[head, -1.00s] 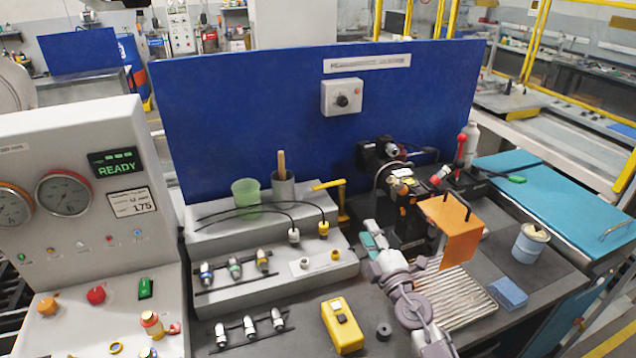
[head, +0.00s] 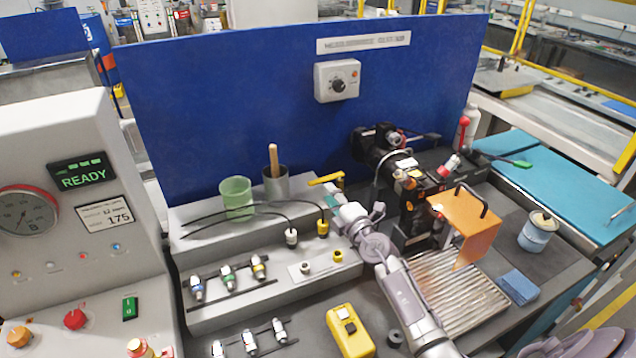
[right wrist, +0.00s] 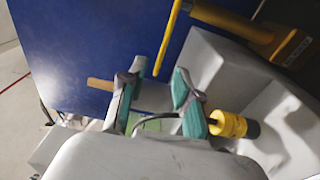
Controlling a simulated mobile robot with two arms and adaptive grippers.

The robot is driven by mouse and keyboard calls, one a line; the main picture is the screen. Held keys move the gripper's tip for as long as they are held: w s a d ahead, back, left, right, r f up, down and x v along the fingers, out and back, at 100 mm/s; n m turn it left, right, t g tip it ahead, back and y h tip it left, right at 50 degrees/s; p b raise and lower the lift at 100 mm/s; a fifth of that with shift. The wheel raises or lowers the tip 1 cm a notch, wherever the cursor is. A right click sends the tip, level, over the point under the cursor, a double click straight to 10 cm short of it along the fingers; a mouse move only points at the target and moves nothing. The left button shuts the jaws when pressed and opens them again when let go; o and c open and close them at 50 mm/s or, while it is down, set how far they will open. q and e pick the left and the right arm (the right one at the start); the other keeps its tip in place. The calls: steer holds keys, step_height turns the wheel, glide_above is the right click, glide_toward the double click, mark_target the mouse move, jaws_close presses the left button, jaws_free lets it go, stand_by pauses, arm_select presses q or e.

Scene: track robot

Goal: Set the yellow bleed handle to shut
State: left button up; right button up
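The yellow bleed handle (head: 325,179) sticks out to the left from the top of its yellow post, behind the stepped grey block. In the right wrist view the handle (right wrist: 168,40) runs down from the yellow post (right wrist: 235,27), and its free end is close to the gap between the fingertips. My right gripper (head: 332,196) is just below and in front of the handle. In the right wrist view my right gripper (right wrist: 157,76) is open, with teal pads and nothing held. I cannot tell whether it touches the handle. My left gripper is not in view.
A yellow-capped cable connector (head: 323,228) is close by the gripper. An orange plate (head: 466,222) stands to the right. The blue panel (head: 240,100) rises behind.

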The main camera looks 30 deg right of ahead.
mark_target(320, 183)
steer(key=w+b, duration=0.1)
steer(key=w, duration=0.6)
steer(key=shift+f+b, duration=0.1)
steer(key=shift+b, duration=0.3)
steer(key=shift+w, duration=0.2)
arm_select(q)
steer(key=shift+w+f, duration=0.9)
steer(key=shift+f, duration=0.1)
arm_select(e)
jaws_close()
